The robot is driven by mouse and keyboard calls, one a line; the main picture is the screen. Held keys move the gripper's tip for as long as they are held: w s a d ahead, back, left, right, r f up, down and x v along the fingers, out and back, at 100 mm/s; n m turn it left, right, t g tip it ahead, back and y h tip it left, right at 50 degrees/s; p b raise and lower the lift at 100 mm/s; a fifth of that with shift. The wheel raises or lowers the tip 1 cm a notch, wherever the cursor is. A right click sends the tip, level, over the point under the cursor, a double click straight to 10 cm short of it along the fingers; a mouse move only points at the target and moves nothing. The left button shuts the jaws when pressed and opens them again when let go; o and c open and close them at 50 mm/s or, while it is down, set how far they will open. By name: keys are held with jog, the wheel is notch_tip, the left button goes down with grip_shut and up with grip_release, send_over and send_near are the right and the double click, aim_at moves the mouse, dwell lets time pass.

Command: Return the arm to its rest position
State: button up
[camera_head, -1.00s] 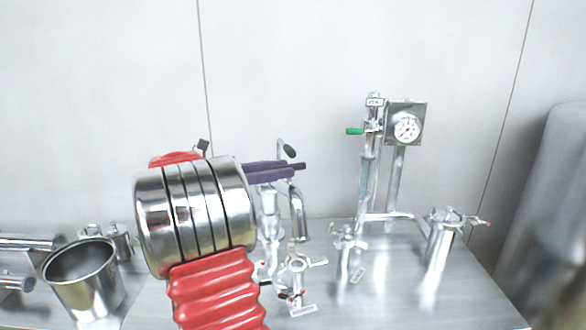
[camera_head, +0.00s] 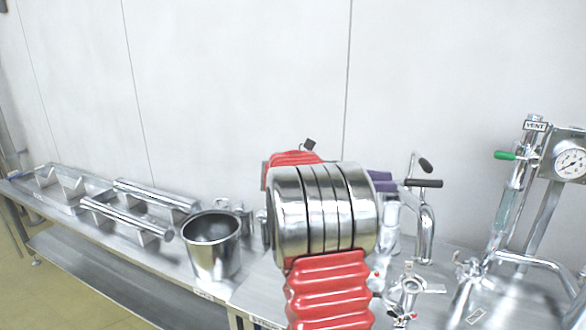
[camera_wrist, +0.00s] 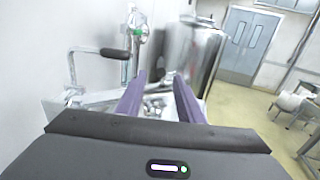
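My arm's red bellows and ringed metal joint stand in the middle of the head view, in front of the bench. My gripper (camera_head: 400,183) shows only as purple fingers behind the metal joint, partly hidden by it. In the wrist view my gripper (camera_wrist: 160,80) has two purple fingers apart, with an open gap between them. Nothing is held in the gap; metal equipment on the bench shows beyond it. A black-handled bent metal pipe (camera_wrist: 98,52) is just left of the fingers in the wrist view.
A steel pot (camera_head: 212,245) stands left of my arm on the bench (camera_head: 140,250), with metal rollers (camera_head: 125,218) farther left. A vent column with a gauge (camera_head: 570,160) stands at the right. A large steel tank (camera_wrist: 190,55) and grey doors (camera_wrist: 245,40) lie beyond open floor.

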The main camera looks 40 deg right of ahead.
dwell(0.3)
jog(key=a+f+m+t+y, duration=0.1)
jog(key=f+t, duration=0.1)
jog(key=f, duration=0.2)
jog(key=a+f+m+t+y, duration=0.1)
jog(key=a+f, duration=0.1)
jog(key=f, duration=0.3)
jog(key=a+f+m+t+y, duration=0.1)
jog(key=a+f+t, duration=0.1)
jog(key=f, duration=0.3)
jog(key=shift+w+a+f+m+t, duration=0.1)
jog(key=shift+w+f+m+t, duration=0.1)
jog(key=shift+m+t, duration=0.15)
jog(key=w+a+f+m+t+y, duration=0.1)
jog(key=a+f+m+t+y, duration=0.15)
jog(key=a, duration=0.65)
jog(key=w+a+f+m+t+y, duration=0.1)
jog(key=a+t, duration=0.3)
jog(key=a, duration=0.6)
jog(key=a+f+m+t+y, duration=0.2)
jog(key=a+t, duration=0.1)
jog(key=a, duration=0.6)
jog(key=s+a+r+t+y, duration=0.1)
jog(key=a+r+t, duration=0.1)
jog(key=a, duration=0.5)
jog(key=s+a+r+n+t+y, duration=0.1)
jog(key=s+a+r+t+y, duration=0.1)
jog(key=a, duration=0.5)
jog(key=shift+s+r, duration=0.3)
jog(key=shift+r, duration=0.2)
